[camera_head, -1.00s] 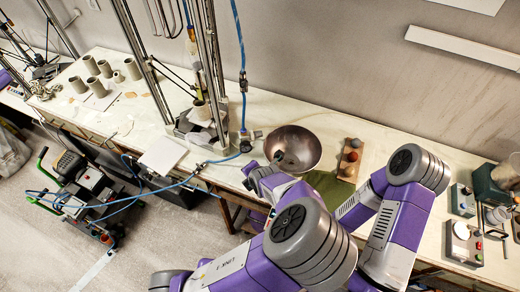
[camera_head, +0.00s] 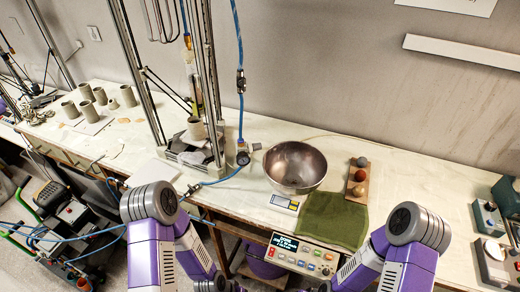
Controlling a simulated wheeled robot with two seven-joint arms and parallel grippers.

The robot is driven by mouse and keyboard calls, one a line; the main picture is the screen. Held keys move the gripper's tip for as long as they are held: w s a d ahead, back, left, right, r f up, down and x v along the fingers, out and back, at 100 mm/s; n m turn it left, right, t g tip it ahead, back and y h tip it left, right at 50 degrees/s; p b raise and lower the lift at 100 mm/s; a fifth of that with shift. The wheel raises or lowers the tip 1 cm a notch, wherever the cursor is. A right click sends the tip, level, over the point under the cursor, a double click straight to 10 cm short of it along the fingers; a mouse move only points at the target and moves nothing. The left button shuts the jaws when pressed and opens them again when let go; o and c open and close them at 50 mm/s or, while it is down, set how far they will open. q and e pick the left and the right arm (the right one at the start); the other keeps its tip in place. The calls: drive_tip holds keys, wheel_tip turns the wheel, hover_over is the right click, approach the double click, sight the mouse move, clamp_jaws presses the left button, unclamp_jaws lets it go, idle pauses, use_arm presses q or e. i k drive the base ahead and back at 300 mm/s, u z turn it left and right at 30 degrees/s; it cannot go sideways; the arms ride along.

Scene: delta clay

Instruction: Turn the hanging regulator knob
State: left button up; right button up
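The hanging regulator (camera_head: 243,154) is a small unit with a round dark-rimmed gauge, at the lower end of the vertical blue hose, just left of the metal bowl. Its grey knob (camera_head: 257,146) sticks out to the right, toward the bowl's rim. Nothing touches the knob. It is too small to tell how far it is turned. My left arm is folded low at the left and my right arm low at the right. Both forearms run down to the bottom edge, and the fingers of neither gripper can be made out there.
The metal bowl (camera_head: 295,167) stands close beside the regulator. A frame with metal posts (camera_head: 212,70) rises to its left. A control panel (camera_head: 301,256) faces the front.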

sight(256, 146)
drive_tip(key=z, duration=3.35)
drive_tip(key=k, duration=1.45)
drive_tip(key=u, duration=2.2)
